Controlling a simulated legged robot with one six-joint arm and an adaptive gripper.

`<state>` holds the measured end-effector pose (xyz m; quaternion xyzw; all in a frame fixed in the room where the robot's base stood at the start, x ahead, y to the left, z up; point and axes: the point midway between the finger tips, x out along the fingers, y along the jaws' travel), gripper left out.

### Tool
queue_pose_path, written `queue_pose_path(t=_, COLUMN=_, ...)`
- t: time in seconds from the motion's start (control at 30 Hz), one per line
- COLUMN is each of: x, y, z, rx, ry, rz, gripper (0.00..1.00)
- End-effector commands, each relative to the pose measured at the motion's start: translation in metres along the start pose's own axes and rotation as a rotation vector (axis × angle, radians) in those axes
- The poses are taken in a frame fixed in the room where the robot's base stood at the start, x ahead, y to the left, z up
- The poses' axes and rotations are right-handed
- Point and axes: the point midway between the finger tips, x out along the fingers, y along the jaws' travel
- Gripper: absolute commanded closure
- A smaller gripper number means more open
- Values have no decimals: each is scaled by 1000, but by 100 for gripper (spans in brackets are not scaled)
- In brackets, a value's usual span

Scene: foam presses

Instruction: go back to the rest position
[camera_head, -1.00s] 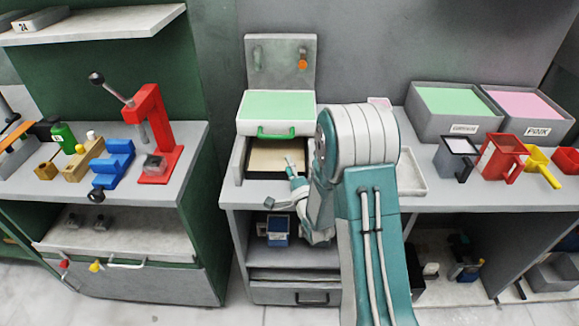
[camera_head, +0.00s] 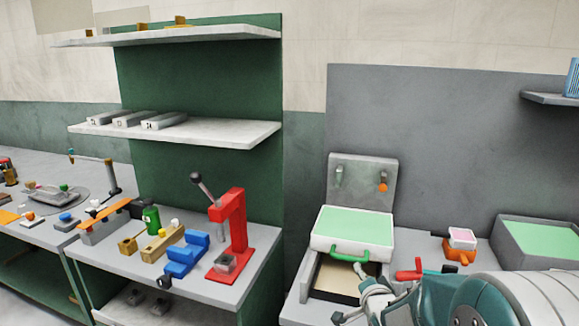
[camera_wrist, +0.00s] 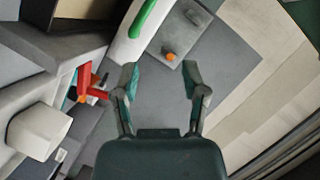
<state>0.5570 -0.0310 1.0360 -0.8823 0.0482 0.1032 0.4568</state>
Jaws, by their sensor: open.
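My gripper (camera_wrist: 163,78) is open and empty in the wrist view, its two fingers well apart with nothing between them. In the head view my arm is at the lower right, in front of the foam press (camera_head: 352,228). The press has a white body with a pale green top and a green handle (camera_head: 348,254); its lid is raised above an open tan bed (camera_head: 336,279). The green handle also shows in the wrist view (camera_wrist: 143,18), beyond the fingers. The orange knob (camera_head: 383,187) is on the grey upright plate behind the press.
A red lever press (camera_head: 237,230) and a blue block (camera_head: 187,252) stand on the bench to the left. An orange holder with a pink-topped piece (camera_head: 461,240) and a grey bin with green foam (camera_head: 545,245) are on the right. A red object (camera_head: 410,271) lies close to my arm.

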Motion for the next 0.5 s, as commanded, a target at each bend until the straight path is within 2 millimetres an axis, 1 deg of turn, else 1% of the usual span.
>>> queue_pose_path(t=0.03, x=-11, y=-9, z=-5, rx=-49, ry=-13, rz=29, gripper=43)
queue_pose_path(t=0.17, x=-42, y=-19, z=-8, rx=-189, ry=-76, rz=131, gripper=43)
queue_pose_path(t=0.27, x=-70, y=-25, z=-10, rx=-289, ry=-135, rz=201, gripper=43)
queue_pose_path(t=0.47, x=-134, y=-31, z=-6, rx=-484, ry=-287, rz=316, gripper=43)
queue_pose_path(t=0.5, x=-148, y=-32, z=-5, rx=-522, ry=-321, rz=333, gripper=43)
